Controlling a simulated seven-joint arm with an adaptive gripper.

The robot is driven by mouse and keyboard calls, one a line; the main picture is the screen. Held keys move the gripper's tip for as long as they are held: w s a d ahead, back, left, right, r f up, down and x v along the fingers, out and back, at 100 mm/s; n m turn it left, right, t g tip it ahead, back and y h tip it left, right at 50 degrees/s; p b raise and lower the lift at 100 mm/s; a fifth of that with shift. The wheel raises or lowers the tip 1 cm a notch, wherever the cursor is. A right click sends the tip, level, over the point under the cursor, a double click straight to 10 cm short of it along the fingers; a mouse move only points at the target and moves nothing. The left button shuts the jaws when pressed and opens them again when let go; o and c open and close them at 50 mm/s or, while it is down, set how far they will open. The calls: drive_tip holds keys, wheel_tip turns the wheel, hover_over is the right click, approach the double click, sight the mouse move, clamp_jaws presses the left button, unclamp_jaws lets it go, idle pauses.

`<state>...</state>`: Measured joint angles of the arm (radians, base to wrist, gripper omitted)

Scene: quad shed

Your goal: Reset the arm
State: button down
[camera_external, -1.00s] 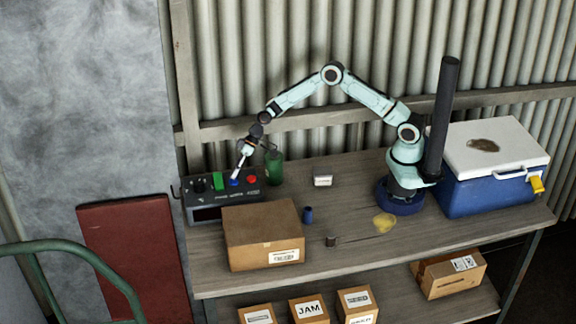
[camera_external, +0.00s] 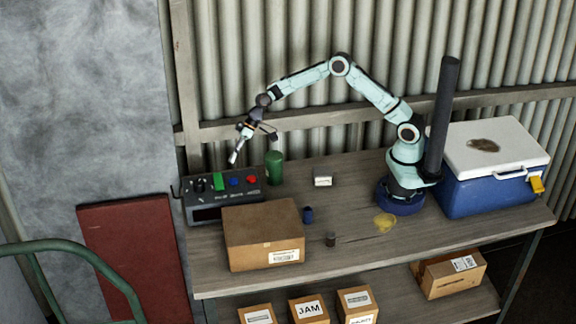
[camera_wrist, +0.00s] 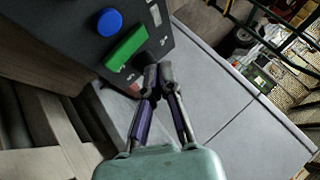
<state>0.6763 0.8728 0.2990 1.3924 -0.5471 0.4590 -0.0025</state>
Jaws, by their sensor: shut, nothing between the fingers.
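My gripper (camera_external: 234,158) is shut and empty, raised a little above the dark control box (camera_external: 222,199) at the left end of the bench. The box carries a black knob, a green switch (camera_external: 218,182), a blue button (camera_external: 235,181) and a red button (camera_external: 251,180). In the wrist view my gripper (camera_wrist: 158,72) has its fingertips together, seen near the green switch (camera_wrist: 127,47). The blue button (camera_wrist: 109,21) shows beyond it. My arm reaches left from its base at the right of the bench, with its elbow raised.
A cardboard box (camera_external: 262,240) stands in front of the control box. A green bottle (camera_external: 274,168) is behind, to its right. A cooler (camera_external: 490,185) and dark post (camera_external: 442,115) are at right.

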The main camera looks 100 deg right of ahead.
drive_tip(key=shift+r, duration=0.1)
idle(0.3)
drive_tip(key=shift+a, duration=0.15)
drive_tip(key=s+a+r+n, duration=0.1)
drive_tip(key=a+r+n, duration=0.3)
drive_tip(key=a+r, duration=0.9)
drive_tip(key=s+a+r+n+h, duration=0.1)
drive_tip(key=s+a+r, duration=0.4)
drive_tip(key=s, duration=0.4)
drive_tip(key=s+d+f+g+h, duration=0.1)
drive_tip(key=s+f+g, duration=0.1)
drive_tip(key=s, duration=0.8)
drive_tip(key=s+d+f+m+g+h, duration=0.1)
drive_tip(key=s+d+f+g, duration=0.1)
drive_tip(key=s, duration=0.8)
drive_tip(key=s+d+f+m+g+h, duration=0.1)
drive_tip(key=s+d+f+g, duration=0.1)
drive_tip(key=s+f, duration=0.4)
drive_tip(key=s+g, duration=0.1)
drive_tip(key=s, duration=0.3)
drive_tip(key=shift+s+d+g+h, duration=0.2)
drive_tip(key=shift+s+g+h, duration=0.1)
drive_tip(key=shift+s, duration=0.05)
